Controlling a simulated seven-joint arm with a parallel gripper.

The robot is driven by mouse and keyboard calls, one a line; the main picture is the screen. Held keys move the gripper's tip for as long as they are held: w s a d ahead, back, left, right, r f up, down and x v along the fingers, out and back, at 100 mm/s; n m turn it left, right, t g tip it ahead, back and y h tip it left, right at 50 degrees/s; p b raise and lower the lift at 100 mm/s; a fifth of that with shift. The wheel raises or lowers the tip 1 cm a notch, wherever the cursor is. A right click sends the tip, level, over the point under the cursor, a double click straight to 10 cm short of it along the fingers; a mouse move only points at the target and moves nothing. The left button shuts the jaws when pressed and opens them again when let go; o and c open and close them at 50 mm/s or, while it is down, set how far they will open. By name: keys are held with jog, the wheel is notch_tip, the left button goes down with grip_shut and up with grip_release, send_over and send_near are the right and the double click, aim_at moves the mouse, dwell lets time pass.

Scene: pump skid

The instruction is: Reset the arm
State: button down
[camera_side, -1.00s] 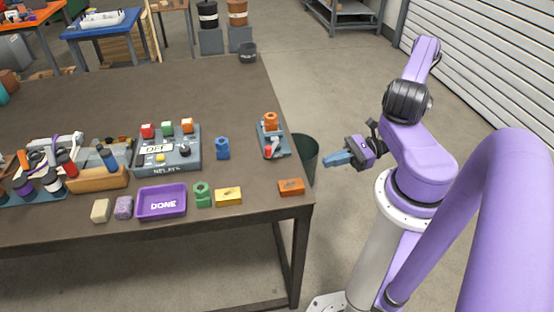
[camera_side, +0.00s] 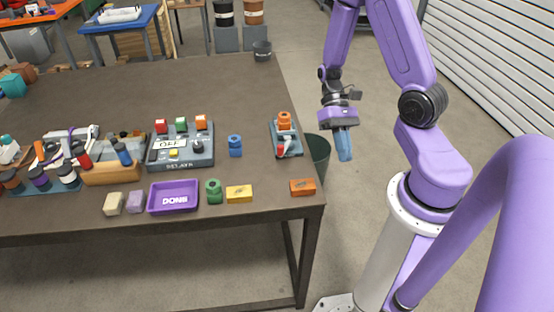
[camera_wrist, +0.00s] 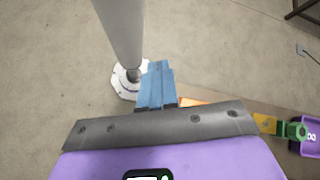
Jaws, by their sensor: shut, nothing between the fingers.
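My gripper (camera_side: 343,145) hangs in the air beyond the right edge of the brown table (camera_side: 210,85), with its blue fingers pointing down. The fingers are together and hold nothing. In the wrist view my gripper (camera_wrist: 157,72) also shows its blue fingers closed, over the bare floor. In the side view my arm is raised, with its elbow above the column and the forearm coming down toward the table's right edge.
Near the table's right side are a grey fixture with an orange knob (camera_side: 285,137) and an orange block (camera_side: 302,187). A relay box (camera_side: 181,150), a purple DONE tray (camera_side: 160,210) and small parts stand further left.

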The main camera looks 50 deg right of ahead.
jog(key=s+a+r+n+t+h, duration=0.2)
jog(key=a+r+n, duration=0.3)
jog(key=n, duration=0.3)
jog(key=s+a+r+n+t+h, duration=0.3)
jog(key=a+r+n+t, duration=0.2)
jog(key=n, duration=0.3)
jog(key=shift+s+a+r+h, duration=0.2)
jog(key=shift+a+r+h, duration=0.25)
jog(key=shift+r, duration=0.3)
